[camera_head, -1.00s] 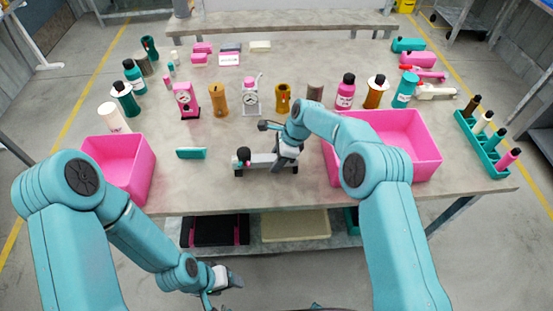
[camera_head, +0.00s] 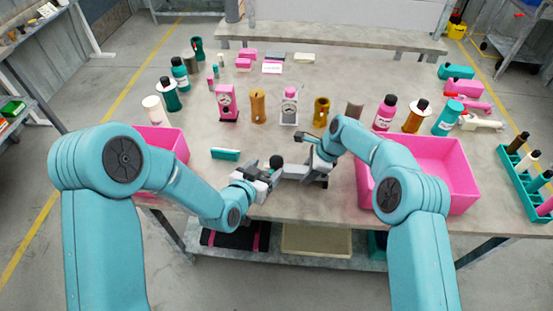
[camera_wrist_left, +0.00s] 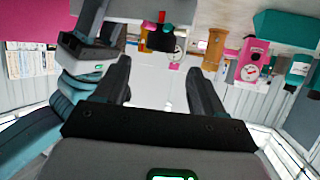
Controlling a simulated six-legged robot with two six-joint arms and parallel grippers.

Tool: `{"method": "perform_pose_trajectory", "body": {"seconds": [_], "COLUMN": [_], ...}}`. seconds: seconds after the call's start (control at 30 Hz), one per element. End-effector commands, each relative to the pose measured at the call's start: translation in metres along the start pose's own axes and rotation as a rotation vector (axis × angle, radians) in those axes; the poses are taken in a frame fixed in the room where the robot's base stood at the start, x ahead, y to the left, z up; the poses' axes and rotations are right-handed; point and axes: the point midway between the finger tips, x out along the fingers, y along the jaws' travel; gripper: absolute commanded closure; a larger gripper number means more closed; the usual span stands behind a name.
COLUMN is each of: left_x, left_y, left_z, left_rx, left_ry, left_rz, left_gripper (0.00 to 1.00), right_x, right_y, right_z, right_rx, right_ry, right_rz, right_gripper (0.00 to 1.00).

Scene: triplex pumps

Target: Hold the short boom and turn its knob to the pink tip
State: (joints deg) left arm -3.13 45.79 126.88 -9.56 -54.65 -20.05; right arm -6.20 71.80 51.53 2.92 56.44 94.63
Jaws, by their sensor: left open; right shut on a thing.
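The short boom (camera_head: 296,171) is a light grey bar low over the table, with a black knob (camera_head: 276,161) at its left end. My right gripper (camera_head: 318,167) is shut on the boom's right part. My left gripper (camera_head: 266,177) is open just left of and in front of the knob, and I cannot tell whether it touches. In the left wrist view, my left gripper's spread fingers (camera_wrist_left: 158,88) have nothing between them. The dark knob (camera_wrist_left: 160,39) shows beyond them, with a red part and a teal part beside it. My right gripper also shows there.
A pink bin (camera_head: 165,140) is at the left, partly behind my left arm, and a larger pink bin (camera_head: 462,185) at the right. A teal block (camera_head: 225,154) lies left of the boom. Bottles and gauges stand in a row behind.

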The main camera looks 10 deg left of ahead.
Motion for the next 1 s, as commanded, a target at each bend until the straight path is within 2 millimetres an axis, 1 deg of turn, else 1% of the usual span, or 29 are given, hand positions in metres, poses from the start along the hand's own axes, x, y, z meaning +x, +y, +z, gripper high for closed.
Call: {"method": "perform_pose_trajectory", "body": {"seconds": [0.03, 0.1, 0.2, 0.3, 0.4, 0.5, 0.73, 0.77, 0.8, 0.87, 0.9, 0.93, 1.0], "left_x": [0.013, 0.028, 0.047, 0.062, 0.071, 0.075, 0.076, 0.076, 0.076, 0.076, 0.076, 0.076, 0.076], "left_y": [0.001, 0.001, 0.001, 0.001, 0.001, 0.001, 0.0, 0.0, 0.0, 0.0, 0.0, 0.0, 0.0], "left_z": [0.001, 0.001, 0.001, 0.001, 0.001, 0.001, 0.001, 0.001, 0.001, 0.001, 0.001, 0.001, 0.001], "left_rx": [0.0, -0.001, -0.001, -0.002, -0.002, -0.002, -0.002, -0.003, -0.002, -0.003, -0.003, -0.003, -0.003], "left_ry": [0.0, -0.001, 0.0, -0.001, -0.002, -0.003, -0.003, -0.003, -0.003, -0.003, -0.003, -0.003, -0.003], "left_rz": [0.001, 0.002, 0.001, 0.001, 0.001, 0.001, 0.001, 0.001, 0.001, 0.001, 0.001, 0.001, 0.001], "left_gripper": [0.3, 0.3, 0.3, 0.3, 0.3, 0.3, 0.3, 0.34, 0.47, 0.66, 0.79, 0.82, 0.82], "right_x": [-0.001, -0.001, -0.001, -0.001, -0.001, -0.001, -0.001, -0.001, -0.001, -0.001, -0.001, -0.001, -0.001], "right_y": [0.0, 0.0, 0.0, 0.0, 0.0, 0.0, 0.0, 0.0, 0.0, 0.0, 0.0, 0.0, 0.0], "right_z": [0.0, 0.0, 0.0, 0.0, 0.0, 0.0, 0.0, 0.0, 0.0, 0.0, 0.0, 0.0, 0.001], "right_rx": [0.0, 0.0, 0.0, 0.0, 0.0, 0.0, 0.0, 0.0, 0.0, 0.0, 0.0, 0.0, 0.0], "right_ry": [-0.001, -0.001, -0.001, -0.001, -0.001, -0.001, -0.001, -0.001, -0.001, -0.001, -0.001, -0.001, -0.001], "right_rz": [-0.001, -0.001, -0.001, -0.001, -0.001, -0.001, -0.001, -0.001, -0.001, -0.001, -0.001, -0.001, -0.001], "right_gripper": [1.0, 1.0, 1.0, 1.0, 1.0, 1.0, 1.0, 1.0, 1.0, 1.0, 1.0, 1.0, 1.0]}}
